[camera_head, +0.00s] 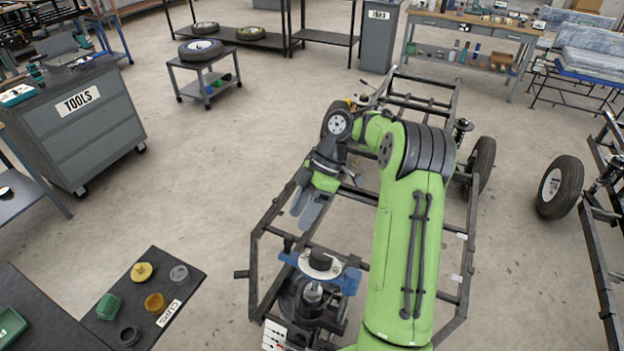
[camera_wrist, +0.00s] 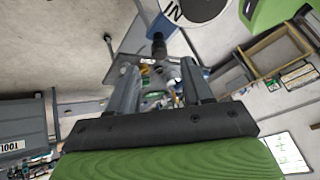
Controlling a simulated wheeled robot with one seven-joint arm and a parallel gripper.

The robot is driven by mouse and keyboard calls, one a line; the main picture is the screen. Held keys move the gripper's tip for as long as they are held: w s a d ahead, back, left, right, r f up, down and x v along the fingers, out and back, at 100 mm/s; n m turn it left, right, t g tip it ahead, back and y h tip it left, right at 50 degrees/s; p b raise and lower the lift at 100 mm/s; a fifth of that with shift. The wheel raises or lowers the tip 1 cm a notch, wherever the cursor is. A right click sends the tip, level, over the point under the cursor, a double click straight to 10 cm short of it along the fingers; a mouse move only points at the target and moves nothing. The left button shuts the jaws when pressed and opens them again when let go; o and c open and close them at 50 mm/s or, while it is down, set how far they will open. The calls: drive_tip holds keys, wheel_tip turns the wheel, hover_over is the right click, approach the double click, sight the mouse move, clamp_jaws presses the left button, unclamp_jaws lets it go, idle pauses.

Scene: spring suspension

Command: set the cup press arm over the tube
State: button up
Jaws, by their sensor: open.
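In the wrist view my gripper (camera_wrist: 158,88) is open, with a blue bar (camera_wrist: 149,10) and a dark knob (camera_wrist: 158,46) beyond the fingertips.
A dark mat (camera_head: 190,270) marked CUPS at the lower left holds several yellow, green, grey and black cups. A grey tool cabinet (camera_head: 85,125) stands at the left. The black vehicle frame (camera_head: 255,240) surrounds the press. The floor between cabinet and frame is clear.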

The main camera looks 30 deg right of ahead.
drive_tip(key=p+v, duration=0.4)
drive_tip(key=v, duration=0.4)
drive_tip(key=shift+a, duration=0.15)
